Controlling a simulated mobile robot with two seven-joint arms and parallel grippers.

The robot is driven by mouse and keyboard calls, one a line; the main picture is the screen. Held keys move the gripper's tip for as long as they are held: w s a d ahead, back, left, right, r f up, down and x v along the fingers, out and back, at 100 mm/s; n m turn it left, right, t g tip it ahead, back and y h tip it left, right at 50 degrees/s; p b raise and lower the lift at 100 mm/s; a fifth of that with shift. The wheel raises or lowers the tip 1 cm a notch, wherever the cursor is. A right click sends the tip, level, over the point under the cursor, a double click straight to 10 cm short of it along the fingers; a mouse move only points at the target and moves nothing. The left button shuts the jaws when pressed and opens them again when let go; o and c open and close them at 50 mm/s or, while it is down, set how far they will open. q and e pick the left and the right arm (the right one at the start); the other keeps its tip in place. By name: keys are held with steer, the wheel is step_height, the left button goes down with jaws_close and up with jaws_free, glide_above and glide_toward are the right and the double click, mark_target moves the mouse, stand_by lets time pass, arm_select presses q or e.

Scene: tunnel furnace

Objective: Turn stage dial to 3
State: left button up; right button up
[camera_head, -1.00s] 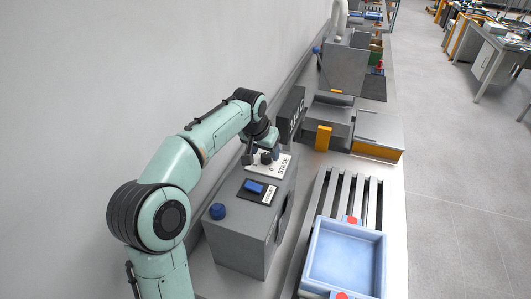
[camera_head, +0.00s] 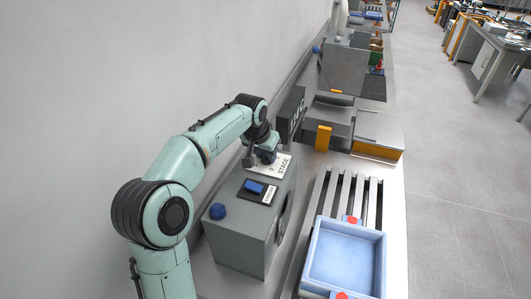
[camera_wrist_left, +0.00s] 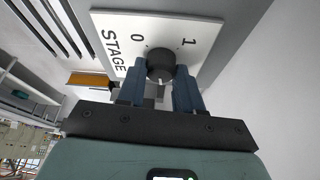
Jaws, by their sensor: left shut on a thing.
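The stage dial (camera_wrist_left: 160,65) is a dark round knob on a white plate (camera_wrist_left: 118,45) marked STAGE, with 0 and 1 visible in the left wrist view. Any other numbers on the plate are hidden. In the head view the STAGE plate (camera_head: 284,166) lies on top of the grey control box (camera_head: 238,240). My left gripper (camera_head: 266,156) is down at the plate, its blue fingers shut on the dial, one on each side in the left wrist view (camera_wrist_left: 166,84). In the head view the gripper mostly hides the dial. My right gripper is not in view.
A blue rocker switch (camera_head: 254,187) and a blue round button (camera_head: 217,211) sit on the box near the dial. A light blue tray (camera_head: 378,262) rests on slatted rails to the right. A dark panel (camera_head: 290,115) stands just behind the gripper.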

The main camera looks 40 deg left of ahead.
arm_select(q)
steer(key=m+h, duration=0.1)
steer(key=m, duration=0.2)
steer(key=m+h, duration=0.1)
steer(key=m, duration=0.1)
steer(key=shift+a+m, duration=0.15)
steer(key=shift+m, duration=0.25)
steer(key=shift+w+m+g+h, duration=0.1)
steer(key=shift+m+g+h, duration=0.3)
steer(key=shift+m, duration=0.75)
steer(key=shift+m+g+h, duration=0.2)
steer(key=shift+m+h, duration=0.3)
steer(key=shift+m, duration=0.65)
steer(key=shift+r, duration=0.1)
steer(key=o, duration=1)
steer(key=shift+o, duration=0.2)
steer(key=v, duration=1.2)
